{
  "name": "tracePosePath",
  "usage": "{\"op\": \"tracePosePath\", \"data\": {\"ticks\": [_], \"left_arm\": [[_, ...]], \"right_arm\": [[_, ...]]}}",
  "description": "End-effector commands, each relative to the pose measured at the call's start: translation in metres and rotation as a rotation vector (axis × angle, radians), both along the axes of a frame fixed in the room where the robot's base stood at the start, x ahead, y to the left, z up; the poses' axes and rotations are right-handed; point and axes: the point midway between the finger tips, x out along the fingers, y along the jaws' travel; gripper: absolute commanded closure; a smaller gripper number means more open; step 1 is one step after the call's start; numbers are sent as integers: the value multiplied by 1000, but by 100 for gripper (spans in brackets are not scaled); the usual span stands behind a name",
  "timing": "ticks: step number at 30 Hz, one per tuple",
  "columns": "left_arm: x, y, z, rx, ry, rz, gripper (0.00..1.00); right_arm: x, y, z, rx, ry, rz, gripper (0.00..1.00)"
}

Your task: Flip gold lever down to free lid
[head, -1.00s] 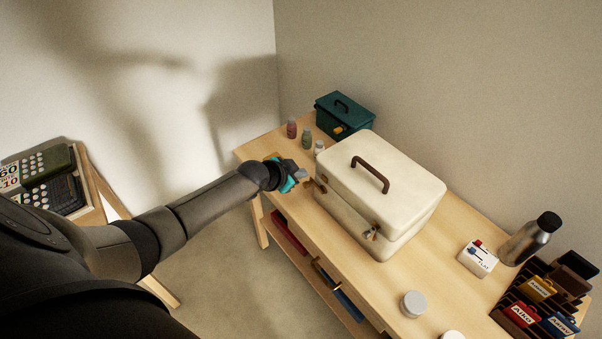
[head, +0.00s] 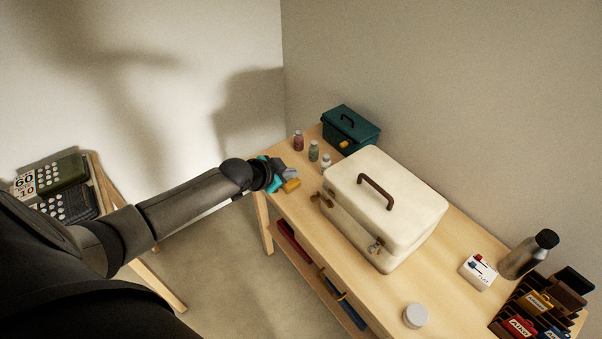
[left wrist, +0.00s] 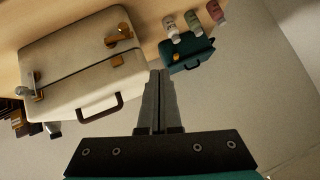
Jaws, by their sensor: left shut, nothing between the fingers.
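The cream case (head: 388,206) stands closed on the wooden table, brown handle on top. Its gold-brown lever (head: 323,199) is at the left end of the front. In the left wrist view the lever (left wrist: 120,38) lies on the body side of the seam, apart from a small gold plate (left wrist: 118,60) on the lid side. A silver latch (head: 377,246) sits at the front's other end. My left gripper (head: 292,172) is left of the lever, clear of it; its fingers (left wrist: 155,100) are shut and empty. My right gripper is not in view.
A white card box (head: 478,271), steel flask (head: 527,255) and round tin (head: 415,315) are on the right. A yellow piece (head: 291,185) shows beside my gripper; I cannot tell what it is.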

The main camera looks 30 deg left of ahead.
Motion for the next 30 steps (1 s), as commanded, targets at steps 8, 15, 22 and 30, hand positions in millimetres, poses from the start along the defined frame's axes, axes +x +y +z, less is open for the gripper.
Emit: {"op": "tracePosePath", "data": {"ticks": [8, 15, 22, 30], "left_arm": [[-23, 18, 23, 2, 1, 1, 100], [-27, 20, 28, 0, 1, 1, 100], [-26, 20, 28, 0, 1, 1, 100], [-27, 20, 26, -1, 2, 4, 100]], "right_arm": [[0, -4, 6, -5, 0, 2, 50], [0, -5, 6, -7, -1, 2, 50], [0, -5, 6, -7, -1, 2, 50], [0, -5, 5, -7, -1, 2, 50]]}}
